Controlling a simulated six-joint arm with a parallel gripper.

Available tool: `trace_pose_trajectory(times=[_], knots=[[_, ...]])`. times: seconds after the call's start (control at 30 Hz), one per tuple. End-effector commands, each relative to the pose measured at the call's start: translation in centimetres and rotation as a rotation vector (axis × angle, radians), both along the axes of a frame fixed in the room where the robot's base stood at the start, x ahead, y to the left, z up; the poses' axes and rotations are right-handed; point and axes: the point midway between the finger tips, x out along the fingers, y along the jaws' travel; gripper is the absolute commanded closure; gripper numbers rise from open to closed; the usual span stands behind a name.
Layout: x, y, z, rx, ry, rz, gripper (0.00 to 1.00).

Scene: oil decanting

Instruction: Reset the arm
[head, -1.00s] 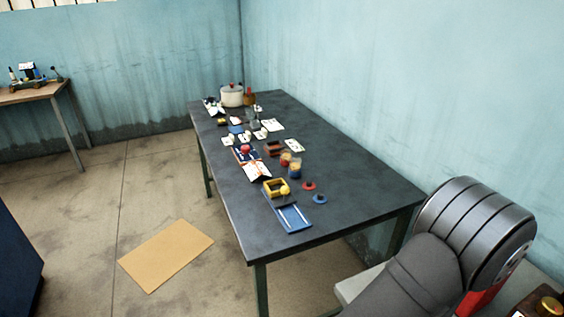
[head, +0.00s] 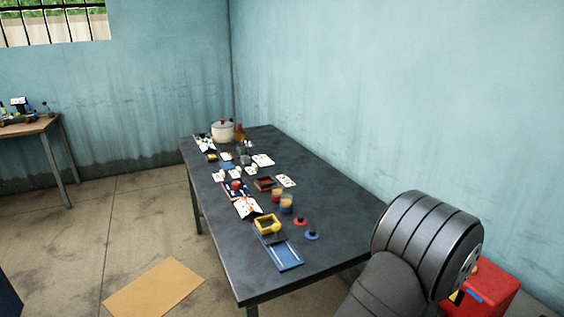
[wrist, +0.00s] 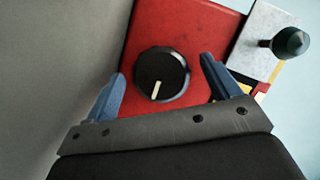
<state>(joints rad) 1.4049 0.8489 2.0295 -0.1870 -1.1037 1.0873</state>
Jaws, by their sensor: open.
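My gripper (wrist: 160,82) shows in the wrist view with its two blue fingers spread apart and nothing between them. Beyond the fingers is a red box (wrist: 190,30) with a round black knob (wrist: 162,75) that has a pale pointer line. The knob appears between the fingers, but I cannot tell how far off it is. In the head view the red box (head: 490,290) is at the lower right, partly behind my arm. My gripper is not visible in the head view.
A dark table (head: 330,215) holds a white pot (head: 222,131), two jars, a yellow open box (head: 267,225), a blue tray (head: 283,255) and cards. A grey plate with a dark-knobbed lever (wrist: 290,43) sits beside the red box. A tan mat (head: 155,288) lies on the floor.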

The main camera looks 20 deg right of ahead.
Motion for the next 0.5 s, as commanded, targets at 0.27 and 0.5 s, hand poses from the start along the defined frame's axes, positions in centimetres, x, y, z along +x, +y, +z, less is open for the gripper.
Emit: trace_pose_trajectory(times=[0.27, 0.5], knots=[[0.09, 0.01, 0.13, -0.001, 0.211, 0.000, 0.18], [0.14, 0.02, 0.15, -0.001, 0.381, 0.001, 0.18]])
